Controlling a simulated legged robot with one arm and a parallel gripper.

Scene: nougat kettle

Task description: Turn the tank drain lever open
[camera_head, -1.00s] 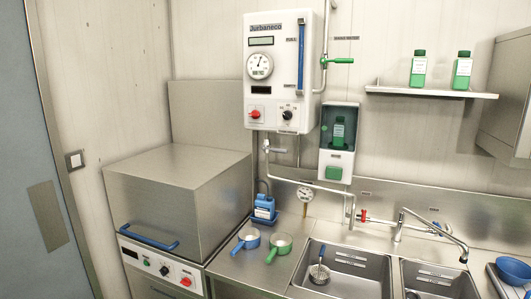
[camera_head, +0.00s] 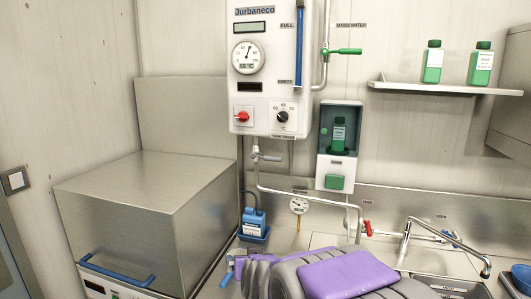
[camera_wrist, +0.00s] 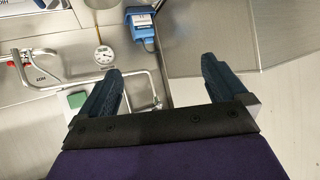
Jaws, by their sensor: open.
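The white tank (camera_head: 270,65) hangs on the back wall. A grey lever (camera_head: 266,157), which looks like the drain lever, sits on the pipe just under the tank and lies roughly level, pointing right. My gripper (camera_wrist: 160,65) shows in the wrist view with its two dark fingers wide apart and nothing between them. That view looks down on the counter; the pipe (camera_wrist: 152,78) runs near the left finger, and I cannot make out the lever clearly there. In the head view my arm is at the bottom, below and apart from the lever.
A green lever (camera_head: 344,51) is on the mains water pipe, and a red valve handle (camera_head: 367,228) is by the tap. The soap dispenser (camera_head: 338,148), dial gauge (camera_head: 298,205) and blue bottle (camera_head: 254,222) are near the pipe. A steel box (camera_head: 150,215) stands left.

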